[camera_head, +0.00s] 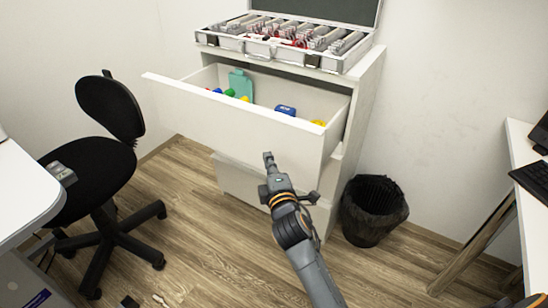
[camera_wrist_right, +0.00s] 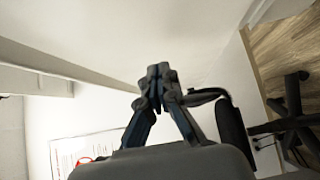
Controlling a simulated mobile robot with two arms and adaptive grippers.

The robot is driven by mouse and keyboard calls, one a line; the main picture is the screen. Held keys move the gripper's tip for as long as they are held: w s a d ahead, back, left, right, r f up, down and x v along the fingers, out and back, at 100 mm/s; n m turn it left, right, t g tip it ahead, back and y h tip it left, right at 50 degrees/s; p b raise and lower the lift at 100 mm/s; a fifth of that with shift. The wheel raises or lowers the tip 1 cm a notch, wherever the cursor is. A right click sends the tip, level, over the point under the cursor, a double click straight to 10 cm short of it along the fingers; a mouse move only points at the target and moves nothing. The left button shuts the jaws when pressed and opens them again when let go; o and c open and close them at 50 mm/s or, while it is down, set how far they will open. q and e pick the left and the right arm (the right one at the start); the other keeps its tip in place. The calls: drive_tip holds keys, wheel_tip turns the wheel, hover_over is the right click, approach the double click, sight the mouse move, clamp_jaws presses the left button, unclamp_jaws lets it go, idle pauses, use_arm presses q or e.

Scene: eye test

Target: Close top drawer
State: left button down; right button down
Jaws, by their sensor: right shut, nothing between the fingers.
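The white cabinet (camera_head: 367,97) stands against the back wall. Its top drawer (camera_head: 235,122) is pulled far out and open, with several small coloured items inside, among them a blue item (camera_head: 285,110) and a teal item (camera_head: 241,85). A lower drawer (camera_head: 240,181) sits below it, partly hidden by my arm. My right gripper (camera_head: 268,157) is in front of the top drawer's front panel, near its lower edge; I cannot tell whether it touches. In the right wrist view the right gripper (camera_wrist_right: 158,75) is shut and empty. My left gripper is not in view.
An open metal case (camera_head: 290,45) with lenses stands on the cabinet. A black office chair (camera_head: 106,150) is at the left beside a white desk (camera_head: 20,190). A black waste bin (camera_head: 373,210) stands right of the cabinet. Another desk (camera_head: 525,160) is at the right edge.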

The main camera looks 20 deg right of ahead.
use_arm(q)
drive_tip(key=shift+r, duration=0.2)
use_arm(e)
drive_tip(key=shift+w+d, duration=0.7)
drive_tip(key=shift+d, duration=0.3)
drive_tip(key=shift+w+d, duration=0.1)
drive_tip(key=shift+d, duration=0.05)
